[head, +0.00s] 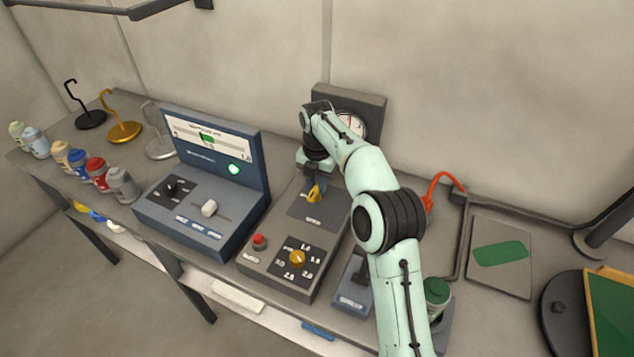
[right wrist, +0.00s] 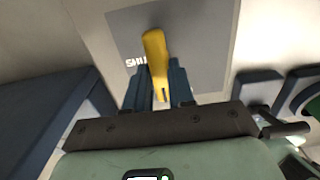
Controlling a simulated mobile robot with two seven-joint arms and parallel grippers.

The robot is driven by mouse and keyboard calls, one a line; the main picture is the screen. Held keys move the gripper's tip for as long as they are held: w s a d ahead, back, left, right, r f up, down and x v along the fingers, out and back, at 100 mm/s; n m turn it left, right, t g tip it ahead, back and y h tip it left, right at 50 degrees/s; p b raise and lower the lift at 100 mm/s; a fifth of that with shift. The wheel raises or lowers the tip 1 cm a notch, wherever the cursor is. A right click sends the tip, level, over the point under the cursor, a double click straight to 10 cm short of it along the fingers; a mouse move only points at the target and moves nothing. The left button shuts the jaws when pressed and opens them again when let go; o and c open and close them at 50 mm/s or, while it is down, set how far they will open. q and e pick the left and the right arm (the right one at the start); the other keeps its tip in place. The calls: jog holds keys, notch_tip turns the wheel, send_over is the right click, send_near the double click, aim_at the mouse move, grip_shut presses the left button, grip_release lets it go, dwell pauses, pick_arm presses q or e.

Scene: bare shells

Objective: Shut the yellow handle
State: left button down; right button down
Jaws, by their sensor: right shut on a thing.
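The yellow handle (head: 313,194) is a small lever on the dark plate of the grey gauge box, below the round dial. In the right wrist view the handle (right wrist: 155,58) stands between my fingers, its rounded tip reaching past them over a dark panel with partly hidden white lettering. My right gripper (head: 312,184) comes down on it from above, and in the right wrist view the gripper (right wrist: 158,88) is shut on the handle. The handle's base is hidden by the fingers. My left gripper is in neither view.
A blue console (head: 208,180) with a lit green lamp stands left of the gauge box (head: 285,265), which also has a red button (head: 259,241) and a yellow knob (head: 297,258). Several jars stand at the far left. A grey plate (head: 500,275) lies to the right.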

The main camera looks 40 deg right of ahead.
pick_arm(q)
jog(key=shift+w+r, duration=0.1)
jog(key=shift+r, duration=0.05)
pick_arm(e)
jog(key=m+p, duration=0.2)
jog(key=m, duration=0.2)
jog(key=shift+r, duration=0.15)
jog(key=m+p, duration=0.2)
jog(key=m, duration=0.2)
jog(key=shift+m, duration=0.4)
jog(key=m, duration=0.3)
jog(key=shift+m, duration=0.3)
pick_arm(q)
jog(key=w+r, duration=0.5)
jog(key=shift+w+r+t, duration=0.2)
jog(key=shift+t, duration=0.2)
pick_arm(e)
jog(key=m, duration=0.5)
jog(key=shift+f, duration=0.2)
jog(key=shift+m, duration=0.4)
jog(key=c, duration=1)
grip_release()
jog(key=shift+o, duration=0.2)
